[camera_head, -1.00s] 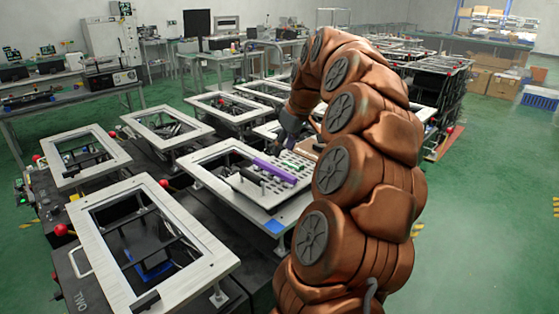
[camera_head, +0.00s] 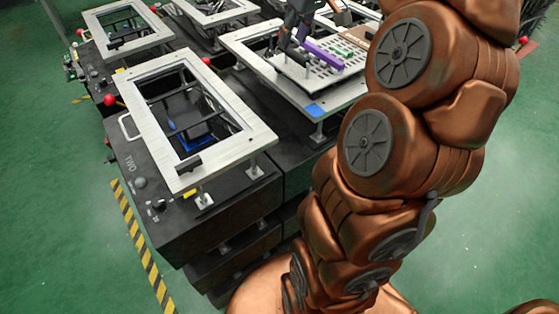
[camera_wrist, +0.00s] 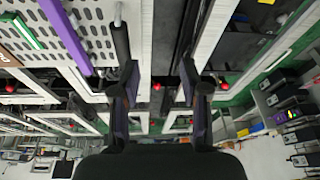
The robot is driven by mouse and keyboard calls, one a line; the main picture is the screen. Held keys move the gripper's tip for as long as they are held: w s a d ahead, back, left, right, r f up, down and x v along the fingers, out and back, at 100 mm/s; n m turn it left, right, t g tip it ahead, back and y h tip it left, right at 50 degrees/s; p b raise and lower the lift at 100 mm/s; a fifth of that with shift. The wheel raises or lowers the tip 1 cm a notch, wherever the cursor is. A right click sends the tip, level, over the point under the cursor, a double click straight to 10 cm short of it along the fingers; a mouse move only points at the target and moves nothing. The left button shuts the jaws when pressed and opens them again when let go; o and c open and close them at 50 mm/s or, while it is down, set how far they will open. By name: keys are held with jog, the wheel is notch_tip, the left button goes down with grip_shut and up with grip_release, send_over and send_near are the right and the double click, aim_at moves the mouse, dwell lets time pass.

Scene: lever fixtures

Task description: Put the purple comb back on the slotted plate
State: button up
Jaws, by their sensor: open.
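The purple comb (camera_head: 322,53) lies on the slotted plate (camera_head: 300,72) in the head view. In the wrist view the comb (camera_wrist: 66,36) is a long purple bar at upper left, across the perforated slotted plate (camera_wrist: 98,28). Whether it is seated in slots cannot be told. My gripper (camera_head: 291,42) is beside the comb's left end in the head view. In the wrist view my gripper (camera_wrist: 158,90) is open, with nothing between its fingers. The comb is to the left of both fingers, apart from them.
A dark upright handle (camera_wrist: 120,42) stands at the plate's edge, close to my left finger. A green strip (camera_wrist: 26,32) lies left of the comb. A framed fixture (camera_head: 195,120) stands at the front left. Green floor (camera_head: 60,240) is clear at left.

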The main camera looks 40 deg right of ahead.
jog(key=s+a+f+g, duration=0.1)
jog(key=s+a+f, duration=0.3)
jog(key=a, duration=0.5)
jog(key=s+a+f+g, duration=0.25)
jog(key=s+a, duration=0.25)
jog(key=a, duration=0.4)
jog(key=s+a+f+g, duration=0.1)
jog(key=s+a+f, duration=0.2)
jog(key=s+f, duration=0.2)
jog(key=s+a+f+m+h, duration=0.1)
jog(key=s+a+f, duration=0.2)
jog(key=s, duration=0.9)
jog(key=shift+f+g, duration=0.35)
jog(key=shift+f, duration=0.6)
notch_tip(320, 180, up, 5)
jog(key=p, duration=0.5)
jog(key=shift+d, duration=0.1)
